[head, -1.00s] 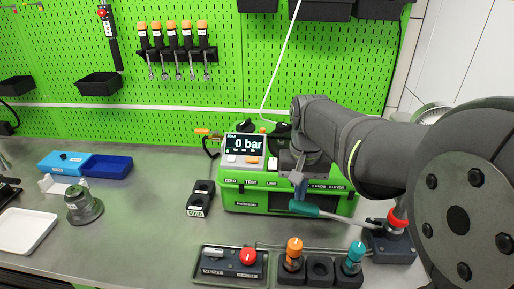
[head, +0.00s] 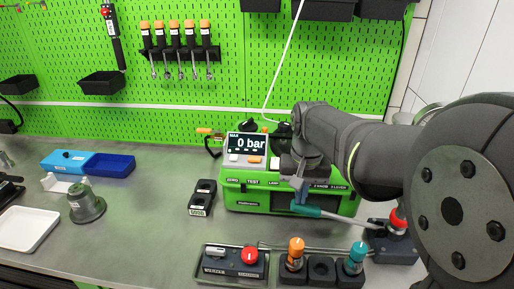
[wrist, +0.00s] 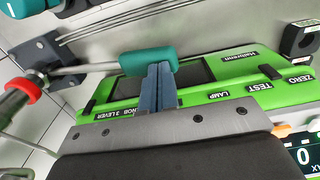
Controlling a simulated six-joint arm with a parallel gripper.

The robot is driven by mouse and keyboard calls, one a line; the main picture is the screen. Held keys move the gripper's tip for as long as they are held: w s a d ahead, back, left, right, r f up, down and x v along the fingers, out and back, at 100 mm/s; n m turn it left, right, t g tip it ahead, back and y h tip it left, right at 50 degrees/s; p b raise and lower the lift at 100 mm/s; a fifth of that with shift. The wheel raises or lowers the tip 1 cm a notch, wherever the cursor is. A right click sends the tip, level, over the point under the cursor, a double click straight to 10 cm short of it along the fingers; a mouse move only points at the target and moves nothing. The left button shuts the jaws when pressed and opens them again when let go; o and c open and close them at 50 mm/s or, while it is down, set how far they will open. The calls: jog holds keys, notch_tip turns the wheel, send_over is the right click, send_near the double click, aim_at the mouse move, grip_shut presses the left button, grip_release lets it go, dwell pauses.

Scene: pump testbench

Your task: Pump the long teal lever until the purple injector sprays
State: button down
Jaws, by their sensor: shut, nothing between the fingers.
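The long lever has a teal handle (head: 311,212) and a thin metal rod running right to a dark base with a red collar (head: 397,220). In the wrist view the teal handle (wrist: 135,60) lies just beyond the fingertips. My gripper (head: 300,196) is shut and empty, at the handle's left end. Its blue-grey fingers (wrist: 158,82) overlap the handle's edge in the wrist view; I cannot tell whether they touch. The tester display (head: 247,144) reads 0 bar. I see no purple injector and no spray.
The green tester case (head: 243,197) stands behind the lever. In front are an orange-topped piece (head: 295,250), an empty black holder (head: 321,268), a teal-topped piece (head: 355,256) and a box with a red button (head: 249,255).

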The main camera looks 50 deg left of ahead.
aim_at(296, 211)
jog(key=shift+s+a+f, duration=0.15)
jog(key=shift+f, duration=1.55)
jog(key=shift+s+a+f, duration=0.1)
jog(key=shift+f, duration=1.55)
jog(key=shift+r, duration=0.15)
jog(key=shift+w+d+r, duration=0.1)
jog(key=shift+r, duration=0.9)
jog(key=shift+w+d+r, duration=0.1)
jog(key=shift+d+r, duration=0.05)
jog(key=shift+r, duration=0.85)
jog(key=shift+w+d+r, duration=0.1)
jog(key=shift+r, duration=0.9)
